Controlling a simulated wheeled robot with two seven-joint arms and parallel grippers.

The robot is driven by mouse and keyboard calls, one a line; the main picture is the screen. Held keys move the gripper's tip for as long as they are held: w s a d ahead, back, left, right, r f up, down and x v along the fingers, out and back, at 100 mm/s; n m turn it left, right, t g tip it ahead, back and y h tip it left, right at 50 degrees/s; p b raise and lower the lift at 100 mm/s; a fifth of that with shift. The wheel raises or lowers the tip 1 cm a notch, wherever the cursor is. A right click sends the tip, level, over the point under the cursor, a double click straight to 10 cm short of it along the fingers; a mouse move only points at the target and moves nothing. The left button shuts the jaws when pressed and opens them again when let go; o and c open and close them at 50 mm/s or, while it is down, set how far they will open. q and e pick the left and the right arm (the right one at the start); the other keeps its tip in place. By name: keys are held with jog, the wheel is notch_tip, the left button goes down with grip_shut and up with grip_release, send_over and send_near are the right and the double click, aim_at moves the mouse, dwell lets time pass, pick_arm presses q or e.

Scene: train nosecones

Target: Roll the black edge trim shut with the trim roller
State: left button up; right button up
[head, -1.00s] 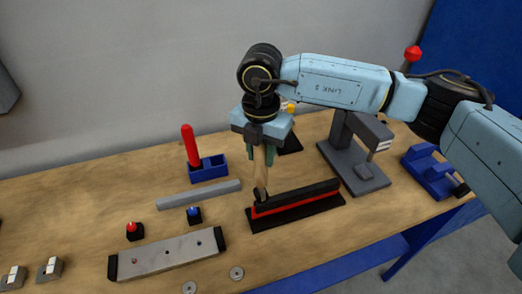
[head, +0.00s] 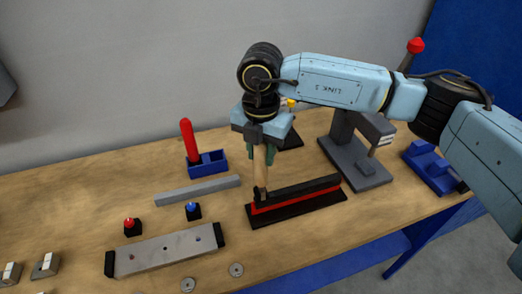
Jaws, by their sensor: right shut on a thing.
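The black edge trim (head: 305,187) runs along the top of a red strip (head: 295,200) on a dark base, right of the table's middle. My right gripper (head: 261,157) points down above the trim's left end. It is shut on the wooden handle of the trim roller (head: 260,175), which stands nearly upright. The roller's dark lower end (head: 261,196) is at the trim's left end; whether it presses on the trim is too small to tell. My left gripper is not in view.
A grey press-like stand (head: 355,165) is close behind the trim at the right. A blue holder (head: 208,163) with a red-handled tool, a grey bar (head: 198,190) and a metal plate (head: 167,253) lie to the left. The table's front edge is near.

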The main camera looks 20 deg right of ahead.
jog(key=shift+d, duration=1.55)
jog(key=shift+w+d+b, duration=0.1)
jog(key=shift+d+b, duration=0.2)
jog(key=shift+d, duration=1.05)
jog(key=shift+d, duration=1.35)
jog(key=shift+b, duration=0.3)
jog(key=shift+w+d, duration=0.1)
jog(key=shift+d, duration=1.4)
